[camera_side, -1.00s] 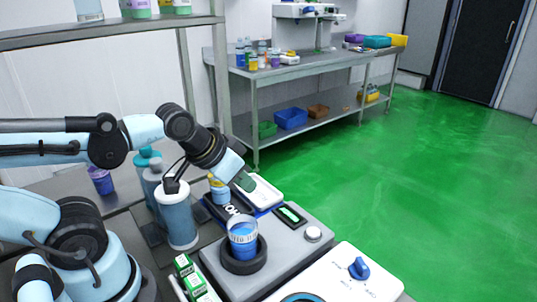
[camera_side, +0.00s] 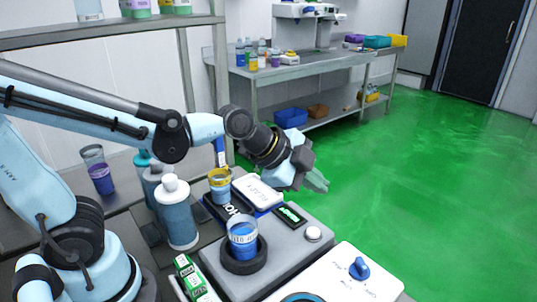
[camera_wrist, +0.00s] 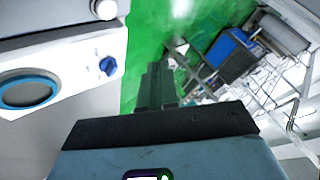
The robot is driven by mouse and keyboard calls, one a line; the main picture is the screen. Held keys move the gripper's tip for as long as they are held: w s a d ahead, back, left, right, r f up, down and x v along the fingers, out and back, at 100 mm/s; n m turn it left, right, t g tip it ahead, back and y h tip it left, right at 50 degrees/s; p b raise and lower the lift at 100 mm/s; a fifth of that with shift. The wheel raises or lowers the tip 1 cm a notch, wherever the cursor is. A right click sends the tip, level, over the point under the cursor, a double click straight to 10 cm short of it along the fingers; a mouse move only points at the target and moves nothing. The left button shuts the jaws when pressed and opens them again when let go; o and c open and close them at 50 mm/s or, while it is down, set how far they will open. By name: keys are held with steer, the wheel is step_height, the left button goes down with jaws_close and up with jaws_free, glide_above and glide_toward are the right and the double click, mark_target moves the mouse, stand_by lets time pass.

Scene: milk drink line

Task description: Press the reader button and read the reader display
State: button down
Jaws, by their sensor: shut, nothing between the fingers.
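The reader is a grey box (camera_side: 283,248) on the bench in the side view. Its round white button (camera_side: 313,234) is near the right end; a white round button (camera_wrist: 104,9) also shows at the top of the wrist view. The reader display (camera_side: 291,214) glows green in a black frame, its text too small to read. A cup of blue liquid (camera_side: 243,241) sits in the reader's dark ring (camera_side: 245,267). My gripper (camera_side: 318,183) is shut and empty, raised above and behind the button, pointing right. In the wrist view its fingers (camera_wrist: 157,85) are together.
A white device with a blue knob (camera_side: 359,269) stands in front of the reader. A white-topped box (camera_side: 257,193) and a yellow-rimmed cup (camera_side: 220,184) stand behind it. A blue bottle (camera_side: 177,213) is at left. Open green floor (camera_side: 430,180) lies to the right.

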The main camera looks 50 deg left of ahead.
mark_target(310, 233)
stand_by(0.3)
steer(key=shift+f, duration=4.45)
steer(key=shift+f, duration=0.4)
steer(key=shift+f, duration=0.4)
steer(key=shift+r, duration=0.85)
